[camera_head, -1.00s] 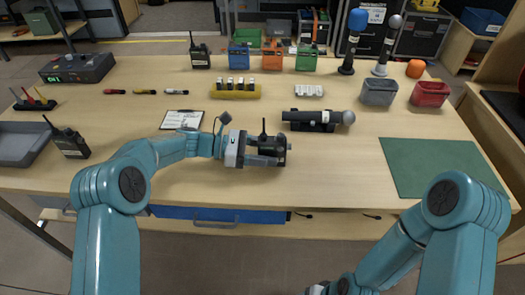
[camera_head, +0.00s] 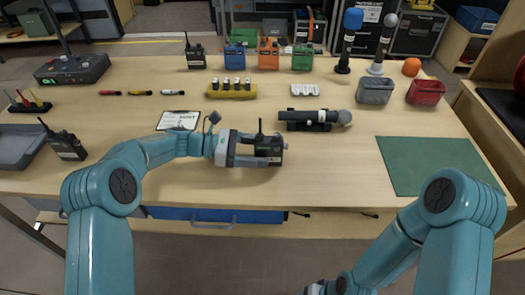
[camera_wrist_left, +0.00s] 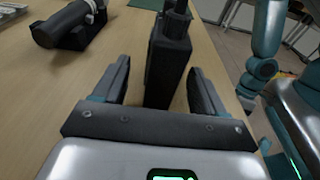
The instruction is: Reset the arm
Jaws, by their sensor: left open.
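My left gripper (camera_head: 259,152) is over the front middle of the table with its fingers open. A black walkie-talkie (camera_head: 268,147) with a short antenna stands at its fingertips. In the left wrist view the walkie-talkie (camera_wrist_left: 169,58) is upright between the two spread fingers, its near part reaching into the gap. Bare gaps show on both sides of it in that view. My right arm comes in from the lower right; its gripper (camera_head: 318,289) is mostly cut off at the bottom edge, so its jaws cannot be made out.
A microphone on a black stand (camera_head: 315,119) lies behind the walkie-talkie. A clipboard (camera_head: 179,120) and yellow battery holder (camera_head: 232,92) are farther back. Another walkie-talkie (camera_head: 66,143) stands at left. A green mat (camera_head: 437,165) lies at right.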

